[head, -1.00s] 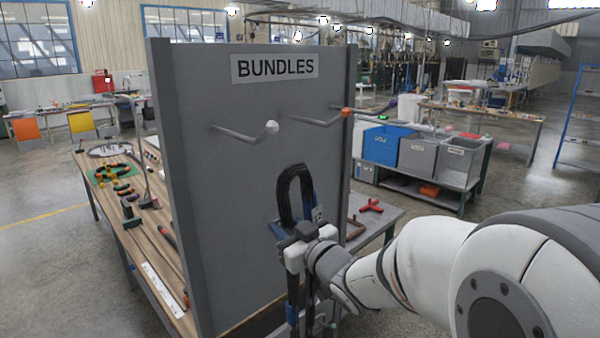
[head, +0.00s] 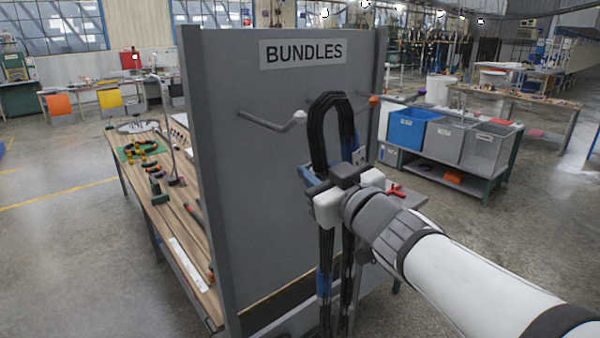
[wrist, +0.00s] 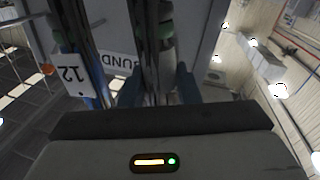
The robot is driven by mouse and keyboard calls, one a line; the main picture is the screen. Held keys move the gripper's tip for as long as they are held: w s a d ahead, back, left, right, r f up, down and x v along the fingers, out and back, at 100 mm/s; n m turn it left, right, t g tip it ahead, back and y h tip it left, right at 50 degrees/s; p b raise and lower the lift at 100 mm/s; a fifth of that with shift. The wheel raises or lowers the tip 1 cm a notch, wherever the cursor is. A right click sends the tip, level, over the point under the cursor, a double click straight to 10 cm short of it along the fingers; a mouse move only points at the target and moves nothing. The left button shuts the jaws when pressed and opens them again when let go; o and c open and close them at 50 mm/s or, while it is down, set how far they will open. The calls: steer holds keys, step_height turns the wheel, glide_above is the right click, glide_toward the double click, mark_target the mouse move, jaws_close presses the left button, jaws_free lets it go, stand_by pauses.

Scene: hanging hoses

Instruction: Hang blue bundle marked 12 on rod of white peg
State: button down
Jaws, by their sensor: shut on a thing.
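The bundle (head: 320,135) is a black hose loop with blue bands, hanging upright from my gripper (head: 338,190). My gripper is shut on it below the top of its loop. A white tag marked 12 (wrist: 72,75) shows upside down beside the hose in the wrist view. The white peg (head: 299,115) has a grey rod (head: 262,124) sticking out of the grey board. The loop is apart from the white tip in the picture, just right of it, with its top a little higher. Depth between loop and rod is hard to tell.
A peg with an orange tip (head: 374,99) is right of the loop, its rod partly behind it. The board carries a BUNDLES sign (head: 303,52). A wooden workbench (head: 165,205) with tools stands left; bins (head: 443,138) stand back right.

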steer(key=w+a+f+b, duration=0.2)
steer(key=w+a+b, duration=0.3)
steer(key=w, duration=0.2)
steer(key=w+a+f+b, duration=0.3)
steer(key=w+a+b, duration=0.1)
steer(key=w+b, duration=0.2)
steer(key=shift+w+a+f, duration=0.35)
steer(key=shift+w, duration=0.3)
stand_by(2.0)
steer(key=shift+f, duration=0.1)
stand_by(0.5)
